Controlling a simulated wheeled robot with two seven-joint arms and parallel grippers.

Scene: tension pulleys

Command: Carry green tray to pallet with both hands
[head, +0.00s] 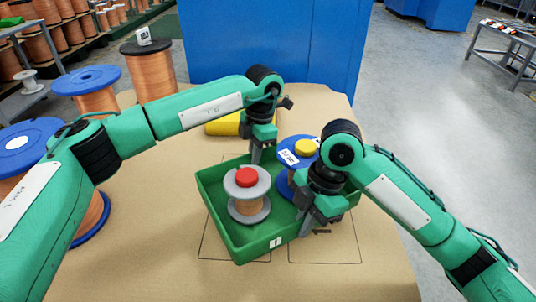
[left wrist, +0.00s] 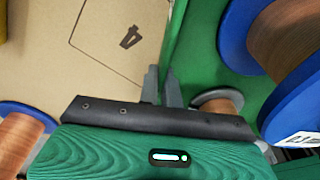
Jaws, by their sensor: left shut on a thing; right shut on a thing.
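The green tray (head: 222,235) is in the middle of the head view, over the tan tabletop. It holds a grey spool of copper wire with a red top (head: 247,178) and a blue spool with a yellow top (head: 291,157). My left gripper (head: 257,158) is shut on the tray's far wall; the left wrist view shows its fingertips (left wrist: 163,88) straddling the green wall (left wrist: 178,35). My right gripper (head: 306,226) is shut on the near right wall and partly hides the blue spool. I cannot tell whether the tray touches the tabletop. No pallet is clearly identifiable.
The tan surface (head: 170,275) has outlined rectangles under and beside the tray. A yellow object (head: 223,126) lies behind my left forearm. Large copper spools (head: 148,70) stand at left and back left. A blue cabinet (head: 275,40) is behind. Grey floor lies at right.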

